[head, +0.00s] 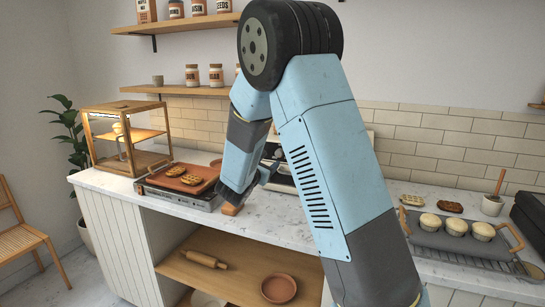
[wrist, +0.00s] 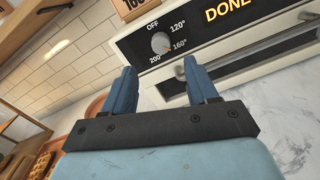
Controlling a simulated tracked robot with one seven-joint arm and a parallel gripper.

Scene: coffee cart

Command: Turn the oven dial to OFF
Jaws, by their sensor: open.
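The oven dial (wrist: 160,42) is a small light-grey round knob on the oven's black panel (wrist: 136,46) in the wrist view. OFF is printed at its upper left, 120° at upper right, 160° at right and 200° below. A small orange mark shows at its lower right, on the 160° side; the exact setting is hard to read. My gripper (wrist: 158,70) is open, with its two blue fingers apart below the dial in the picture and nothing between them. In the head view my gripper (head: 262,178) is beside the oven (head: 278,178), which my arm mostly hides, dial included.
A lit DONE display (wrist: 228,15) and a long oven handle (wrist: 280,38) are right of the dial. A griddle (head: 180,198) with waffles stands on the counter left of my gripper, near a wooden display case (head: 128,160). A muffin tray (head: 440,240) is at right.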

